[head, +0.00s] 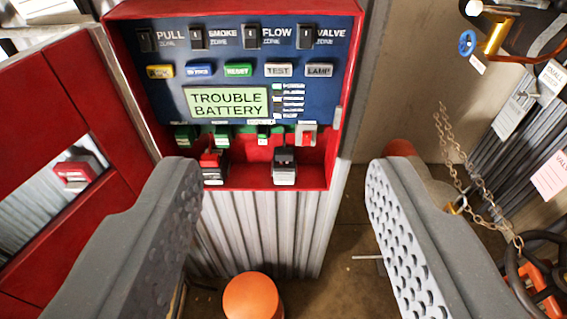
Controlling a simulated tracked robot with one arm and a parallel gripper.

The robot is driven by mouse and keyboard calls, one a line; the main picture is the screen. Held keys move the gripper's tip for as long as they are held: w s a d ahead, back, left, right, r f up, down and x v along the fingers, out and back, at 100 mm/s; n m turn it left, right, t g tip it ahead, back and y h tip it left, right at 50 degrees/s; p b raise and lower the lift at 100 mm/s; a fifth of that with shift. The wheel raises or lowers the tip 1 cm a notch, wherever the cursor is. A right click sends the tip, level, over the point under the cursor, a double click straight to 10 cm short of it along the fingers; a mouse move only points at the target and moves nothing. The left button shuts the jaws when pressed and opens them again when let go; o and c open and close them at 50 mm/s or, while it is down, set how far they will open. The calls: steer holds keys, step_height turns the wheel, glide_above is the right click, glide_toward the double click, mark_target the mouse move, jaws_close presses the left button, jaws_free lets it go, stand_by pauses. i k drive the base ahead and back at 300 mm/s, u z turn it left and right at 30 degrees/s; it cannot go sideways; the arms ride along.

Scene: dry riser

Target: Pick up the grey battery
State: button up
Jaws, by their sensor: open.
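The grey battery (285,167) stands upright in the bottom right of the red panel box, on its lower shelf. It has a dark top and a light lower part. A second battery with a red top (211,166) stands to its left on the same shelf. My gripper (285,185) is open and empty. Its two grey fingers, with dimpled inner pads, show at left and right in the foreground, with the grey battery in the gap between them, farther off. Neither finger appears to touch it.
The blue panel (250,60) above carries switches, buttons and a "TROUBLE BATTERY" display (227,103). Green connectors (222,135) sit above the shelf. An orange rounded object (252,297) is below. A chain (470,180) hangs at right. A red cabinet (40,110) stands left.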

mark_target(284, 172)
steer(key=u, duration=0.1)
steer(key=i, duration=0.5)
steer(key=z, duration=1.15)
